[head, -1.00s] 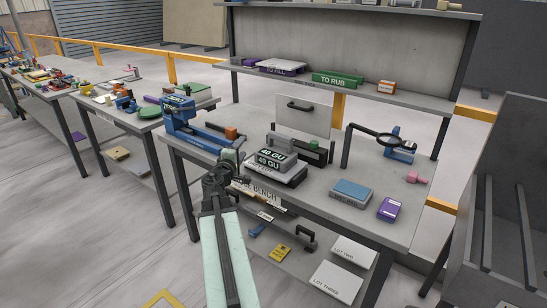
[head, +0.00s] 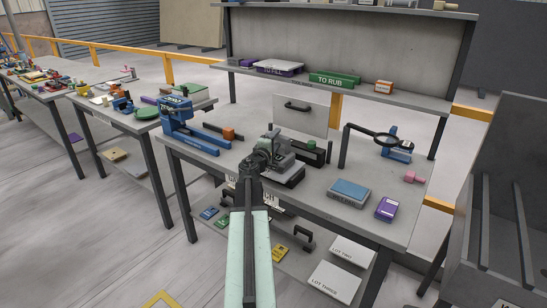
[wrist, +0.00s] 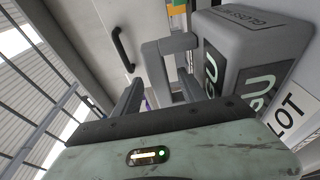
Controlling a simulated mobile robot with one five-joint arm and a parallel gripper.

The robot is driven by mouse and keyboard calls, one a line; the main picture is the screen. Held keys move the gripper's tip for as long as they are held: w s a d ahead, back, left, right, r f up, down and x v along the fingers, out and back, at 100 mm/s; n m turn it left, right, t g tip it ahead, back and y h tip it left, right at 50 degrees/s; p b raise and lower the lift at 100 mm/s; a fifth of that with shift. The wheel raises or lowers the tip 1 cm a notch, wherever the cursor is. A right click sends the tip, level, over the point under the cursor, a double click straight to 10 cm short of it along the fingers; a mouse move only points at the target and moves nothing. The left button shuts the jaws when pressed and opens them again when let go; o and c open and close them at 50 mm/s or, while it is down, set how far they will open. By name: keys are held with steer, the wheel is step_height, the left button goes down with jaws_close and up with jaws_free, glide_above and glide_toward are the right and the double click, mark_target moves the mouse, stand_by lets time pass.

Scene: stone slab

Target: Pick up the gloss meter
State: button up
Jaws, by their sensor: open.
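The gloss meter (wrist: 255,45) is a grey block with rounded edges and dark display faces reading "GU", at the upper right of the wrist view. A grey loop handle (wrist: 160,62) sticks out from its left side. My gripper (wrist: 158,92) is open, with one dark finger on each side of the loop's near post; I cannot tell if either finger touches it. In the head view my gripper (head: 272,138) is over the gloss meter (head: 287,163) on the workbench and hides most of it.
A white slab marked "LOT" (wrist: 291,108) lies beside the meter. On the bench, a blue device (head: 178,115) stands left, a magnifier (head: 386,140) right, and blue (head: 349,191) and purple (head: 387,208) boxes front right. A panel with a black handle (head: 298,107) stands behind.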

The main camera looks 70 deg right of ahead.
steer(key=shift+d, duration=0.5)
steer(key=shift+a, duration=0.1)
steer(key=shift+c, duration=0.3)
jaws_close()
stand_by(0.6)
